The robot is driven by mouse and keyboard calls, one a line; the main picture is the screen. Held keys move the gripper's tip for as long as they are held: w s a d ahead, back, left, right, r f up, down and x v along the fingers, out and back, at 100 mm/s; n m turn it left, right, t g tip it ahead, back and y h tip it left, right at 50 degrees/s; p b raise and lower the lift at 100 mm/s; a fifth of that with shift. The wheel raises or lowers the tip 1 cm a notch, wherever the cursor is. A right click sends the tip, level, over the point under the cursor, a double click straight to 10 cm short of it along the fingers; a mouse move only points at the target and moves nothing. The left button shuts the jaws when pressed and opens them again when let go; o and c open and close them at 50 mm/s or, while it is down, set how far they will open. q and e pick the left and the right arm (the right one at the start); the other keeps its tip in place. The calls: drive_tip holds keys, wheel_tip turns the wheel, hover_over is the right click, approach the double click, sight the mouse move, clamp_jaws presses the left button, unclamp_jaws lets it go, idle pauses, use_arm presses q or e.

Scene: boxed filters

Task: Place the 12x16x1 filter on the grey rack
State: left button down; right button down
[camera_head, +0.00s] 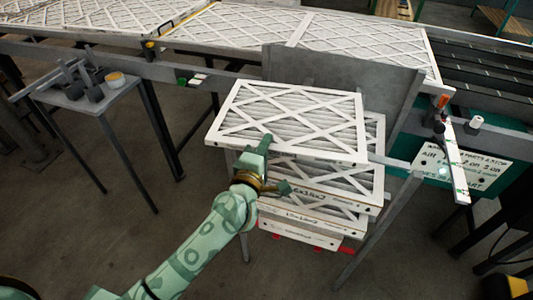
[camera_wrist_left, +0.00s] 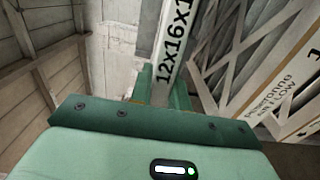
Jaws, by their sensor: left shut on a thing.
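The 12x16x1 filter (camera_head: 290,120) is a white-framed pleated panel with crossed strips, tilted at the top of a stack. Its edge, printed 12x16x1, also shows in the left wrist view (camera_wrist_left: 172,45). My left gripper (camera_head: 264,146) is shut on its near edge. The grey rack (camera_head: 340,70) has a tall back panel and thin legs and holds other filters (camera_head: 315,198) below the held one. I cannot tell whether the held filter touches the stack. My right gripper is not in view.
A conveyor with large filters (camera_head: 230,32) runs behind the rack. A small side table (camera_head: 118,92) with dark parts stands at the left. A green-and-white sign (camera_head: 462,165) and a rail post (camera_head: 455,160) are at the right. Floor at lower left is open.

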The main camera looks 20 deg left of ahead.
use_arm(q)
drive_tip(key=shift+f, duration=0.65)
drive_tip(key=shift+r, duration=0.2)
drive_tip(key=shift+f, duration=0.15)
drive_tip(key=c, duration=1.3)
unclamp_jaws()
